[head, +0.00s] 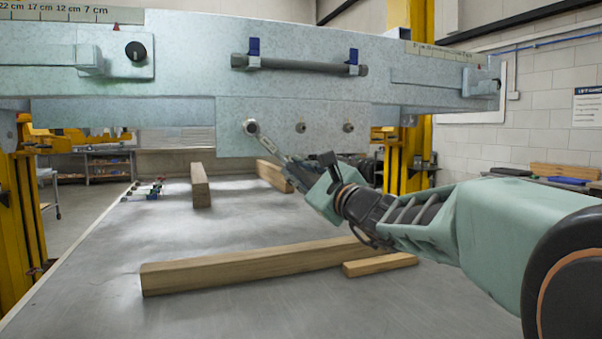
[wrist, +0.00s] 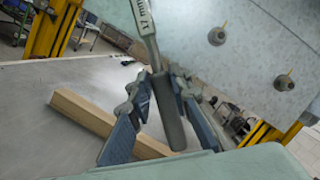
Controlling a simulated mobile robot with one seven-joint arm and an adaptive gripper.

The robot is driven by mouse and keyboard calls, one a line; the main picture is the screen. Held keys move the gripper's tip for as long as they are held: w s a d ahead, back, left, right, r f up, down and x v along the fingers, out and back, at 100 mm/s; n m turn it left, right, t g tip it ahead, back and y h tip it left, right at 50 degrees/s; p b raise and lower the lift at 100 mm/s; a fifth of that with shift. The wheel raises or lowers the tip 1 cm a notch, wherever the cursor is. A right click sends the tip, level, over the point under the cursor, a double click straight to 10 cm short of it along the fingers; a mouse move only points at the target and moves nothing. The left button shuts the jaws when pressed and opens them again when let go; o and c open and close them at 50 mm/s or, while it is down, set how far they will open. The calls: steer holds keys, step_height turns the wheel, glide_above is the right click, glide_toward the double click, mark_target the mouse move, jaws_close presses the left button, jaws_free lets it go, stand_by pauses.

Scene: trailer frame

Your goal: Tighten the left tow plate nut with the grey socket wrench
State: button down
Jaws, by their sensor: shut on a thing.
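The grey tow plate (head: 270,145) hangs below the trailer frame's beam and carries three nuts in a row. The grey socket wrench (head: 268,143) slants from the left nut's place down to the right, its head (head: 250,127) over that nut and hiding it. My gripper (head: 296,170) is shut on the wrench's handle. In the wrist view the dark handle (wrist: 169,115) lies between the fingers (wrist: 165,85), and the wrench's head is out of frame at the top. The middle nut (head: 300,128) and right nut (head: 348,128) are bare.
The galvanised beam (head: 190,65) spans above the table (head: 100,265). Wooden blocks lie on the table, a long one (head: 240,268) in front and an upright-looking one (head: 201,185) behind. Small tools (head: 145,190) lie at the left. Yellow posts (head: 25,210) stand at the sides.

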steer(key=m+b, duration=0.1)
steer(key=b, duration=0.1)
steer(key=a+f+m+b, duration=0.1)
steer(key=shift+s+a+f+t+b, duration=0.1)
steer(key=shift+s+a+t+b, duration=0.2)
steer(key=shift+b, duration=0.1)
steer(key=m+b, duration=0.1)
steer(key=b, duration=0.1)
steer(key=a+f+m+b, duration=0.1)
steer(key=shift+s+a+h+b, duration=0.25)
steer(key=shift+s+h+b, duration=0.05)
steer(key=shift+s+b, duration=0.05)
stand_by(0.3)
